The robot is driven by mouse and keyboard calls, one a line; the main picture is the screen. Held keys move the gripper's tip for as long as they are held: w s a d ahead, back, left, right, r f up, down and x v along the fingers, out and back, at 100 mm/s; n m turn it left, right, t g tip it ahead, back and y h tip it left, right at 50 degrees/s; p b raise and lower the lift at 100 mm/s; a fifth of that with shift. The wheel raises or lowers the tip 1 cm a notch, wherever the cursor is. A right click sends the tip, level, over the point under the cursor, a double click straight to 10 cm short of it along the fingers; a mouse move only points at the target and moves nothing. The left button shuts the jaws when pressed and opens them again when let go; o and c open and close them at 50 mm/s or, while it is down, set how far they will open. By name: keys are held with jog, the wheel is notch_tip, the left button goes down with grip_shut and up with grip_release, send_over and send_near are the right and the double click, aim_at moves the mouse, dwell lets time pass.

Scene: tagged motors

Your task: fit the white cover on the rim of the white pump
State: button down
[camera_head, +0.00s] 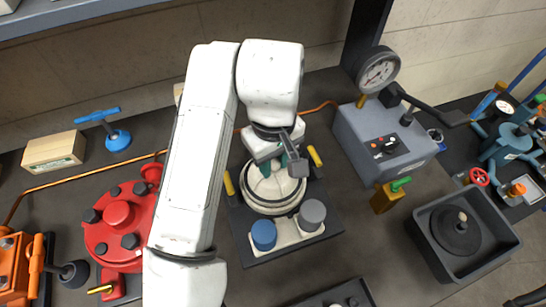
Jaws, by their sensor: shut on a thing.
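The white pump (273,209) stands on a dark base plate in the middle of the bench, its round rim facing up. The white cover (266,187) is a pale disc that shows within the outline of the rim, below my gripper. My gripper (278,166) points down from above and is shut on the cover near its middle. My wrist hides the far part of the cover and rim. I cannot tell whether the cover rests on the rim or is slightly above it.
A blue cap (263,235) and a grey cap (312,214) stand at the pump's near side. A red pump (118,240) is at left. A grey gauge box (385,140) stands at right, near a black tray (508,238) holding a dark disc (456,232).

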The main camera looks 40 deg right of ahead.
jog(key=shift+f, duration=0.3)
jog(key=c, duration=0.8)
grip_release()
jog(key=shift+o, duration=0.2)
notch_tip(320, 180, up, 6)
jog(key=p, duration=0.6)
jog(key=shift+r, duration=0.1)
notch_tip(320, 180, up, 11)
